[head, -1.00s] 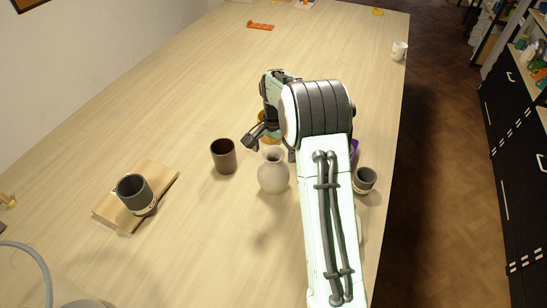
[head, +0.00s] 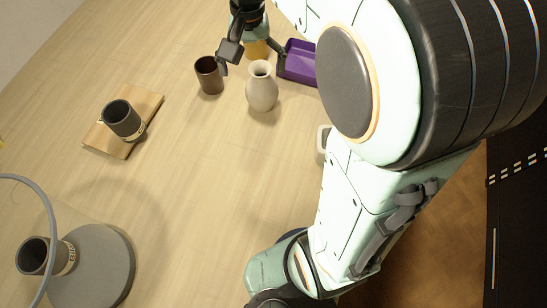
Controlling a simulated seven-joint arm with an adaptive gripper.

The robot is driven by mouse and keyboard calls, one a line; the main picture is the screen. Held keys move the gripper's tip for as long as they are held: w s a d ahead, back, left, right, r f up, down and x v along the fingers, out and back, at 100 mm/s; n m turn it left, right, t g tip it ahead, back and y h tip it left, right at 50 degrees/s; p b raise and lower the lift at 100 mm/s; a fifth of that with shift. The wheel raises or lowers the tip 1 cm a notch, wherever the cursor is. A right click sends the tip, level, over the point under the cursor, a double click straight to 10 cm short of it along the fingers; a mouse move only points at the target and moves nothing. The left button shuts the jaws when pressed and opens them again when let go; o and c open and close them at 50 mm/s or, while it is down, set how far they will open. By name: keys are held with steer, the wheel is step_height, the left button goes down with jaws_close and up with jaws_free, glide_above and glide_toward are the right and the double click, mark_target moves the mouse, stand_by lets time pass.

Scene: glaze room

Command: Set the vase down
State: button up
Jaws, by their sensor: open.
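The vase (head: 262,90) is pale, round-bodied and narrow-necked with a small open mouth. It stands upright on the wooden table (head: 190,180), between a dark brown cup and a purple tray. My gripper (head: 251,68) is open at the top of the head view. One finger shows to the left of the vase's neck and the other to its right, with a gap on each side. The gripper's body is beyond the vase. Whether the fingers are level with the neck or behind it is hard to tell.
The dark brown cup (head: 209,76) stands close by the left finger. The purple tray (head: 300,50) is at the right, a yellow object (head: 257,49) behind. A grey cup (head: 121,122) sits on a wooden board (head: 108,146). A grey disc (head: 98,268) is lower left. The table's middle is clear.

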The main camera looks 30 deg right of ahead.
steer(key=s+a+f+n, duration=0.2)
steer(key=s, duration=0.7)
steer(key=s+a+f+n, duration=0.1)
steer(key=s+a+n, duration=0.2)
steer(key=s, duration=0.6)
steer(key=shift+s+f+n+y, duration=0.3)
steer(key=shift+s+f, duration=0.05)
steer(key=shift+s, duration=0.05)
